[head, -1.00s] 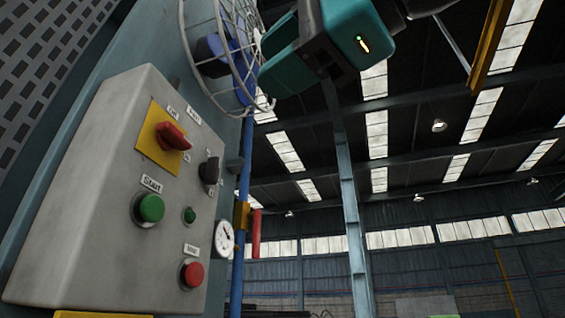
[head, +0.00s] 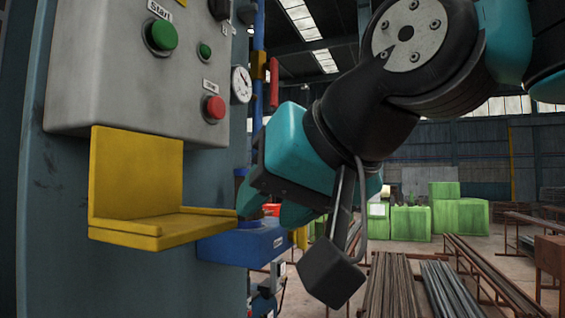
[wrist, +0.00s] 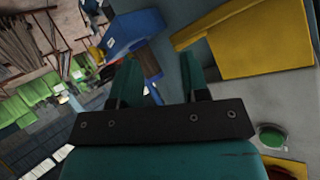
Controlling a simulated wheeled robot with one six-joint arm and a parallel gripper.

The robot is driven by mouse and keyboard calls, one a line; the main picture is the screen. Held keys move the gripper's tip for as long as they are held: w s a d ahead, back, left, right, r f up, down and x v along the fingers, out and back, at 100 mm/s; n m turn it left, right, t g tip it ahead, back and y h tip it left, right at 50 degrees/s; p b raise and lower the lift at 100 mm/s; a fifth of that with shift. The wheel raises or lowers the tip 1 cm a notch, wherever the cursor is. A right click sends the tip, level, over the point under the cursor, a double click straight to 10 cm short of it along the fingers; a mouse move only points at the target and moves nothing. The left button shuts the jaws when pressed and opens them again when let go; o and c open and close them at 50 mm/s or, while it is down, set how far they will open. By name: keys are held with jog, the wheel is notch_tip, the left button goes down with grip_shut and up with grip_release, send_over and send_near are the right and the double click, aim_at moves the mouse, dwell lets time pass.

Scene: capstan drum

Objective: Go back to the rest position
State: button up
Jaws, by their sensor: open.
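My gripper (head: 262,208) is teal and black, seen below the middle of the head view, just right of the grey control box (head: 120,75) and the yellow shelf bracket (head: 150,215). In the wrist view its two teal fingers (wrist: 158,72) stand apart with nothing between them. I see no contact between the gripper and the box or shelf.
The box carries a green start button (head: 161,35) and a red button (head: 213,108). A gauge (head: 241,84), a blue pipe and a blue box (head: 240,243) are close behind the gripper. Metal bars (head: 396,287) and green crates (head: 410,222) stand farther right.

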jog(key=s+d+f+n+g+h, duration=0.1)
jog(key=d+f+g+h, duration=0.1)
jog(key=d+f, duration=0.5)
jog(key=d+f+n+g+h, duration=0.1)
jog(key=d+f+g, duration=0.2)
jog(key=f, duration=0.9)
jog(key=s+d+f+n+g+b, duration=0.1)
jog(key=s+d+f+g, duration=0.2)
jog(key=s+d+f, duration=0.2)
jog(key=s+f, duration=0.3)
jog(key=shift+s+d+f+n+g, duration=0.2)
jog(key=shift+s+d+n+g, duration=0.15)
jog(key=shift+d+n+g, duration=0.05)
